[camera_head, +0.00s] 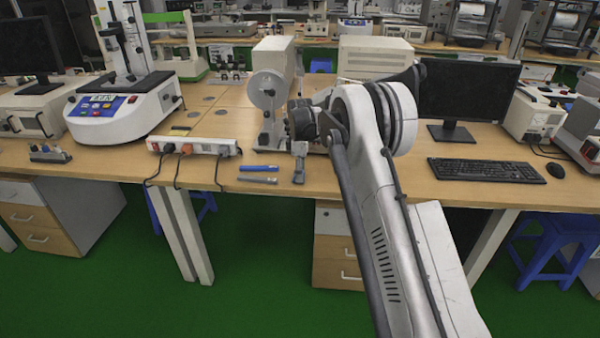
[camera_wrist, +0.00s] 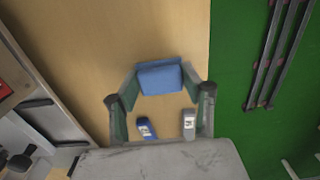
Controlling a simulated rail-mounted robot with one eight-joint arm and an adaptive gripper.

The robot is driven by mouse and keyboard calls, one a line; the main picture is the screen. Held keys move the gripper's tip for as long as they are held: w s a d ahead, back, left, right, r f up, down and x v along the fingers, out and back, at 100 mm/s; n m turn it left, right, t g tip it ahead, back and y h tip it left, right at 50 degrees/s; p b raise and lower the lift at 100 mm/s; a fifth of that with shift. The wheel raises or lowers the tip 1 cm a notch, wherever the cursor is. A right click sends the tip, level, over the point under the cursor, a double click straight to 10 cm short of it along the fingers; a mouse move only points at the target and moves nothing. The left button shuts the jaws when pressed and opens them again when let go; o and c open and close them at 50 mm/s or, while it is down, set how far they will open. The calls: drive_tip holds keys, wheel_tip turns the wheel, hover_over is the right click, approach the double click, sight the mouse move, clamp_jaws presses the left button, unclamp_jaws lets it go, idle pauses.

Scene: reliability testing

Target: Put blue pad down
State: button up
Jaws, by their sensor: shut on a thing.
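The blue pad (camera_wrist: 160,78) shows in the wrist view, held between the two fingertips of my gripper (camera_wrist: 160,82). My gripper is shut on it, one finger at each side. In the head view my gripper (camera_head: 299,166) is over the front part of the wooden table (camera_head: 215,125), right of the power strip. The pad cannot be made out in the head view. I cannot tell whether the pad touches the table.
A blue bar (camera_head: 258,169) and a grey bar (camera_head: 258,180) lie near the table's front edge, left of my gripper. A power strip (camera_head: 194,146) with plugs is farther left. A keyboard (camera_head: 486,170) and monitor (camera_head: 468,90) are on the right. Green floor lies beyond the edge.

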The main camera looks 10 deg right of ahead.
drive_tip(key=shift+f, duration=0.15)
drive_tip(key=o, duration=1)
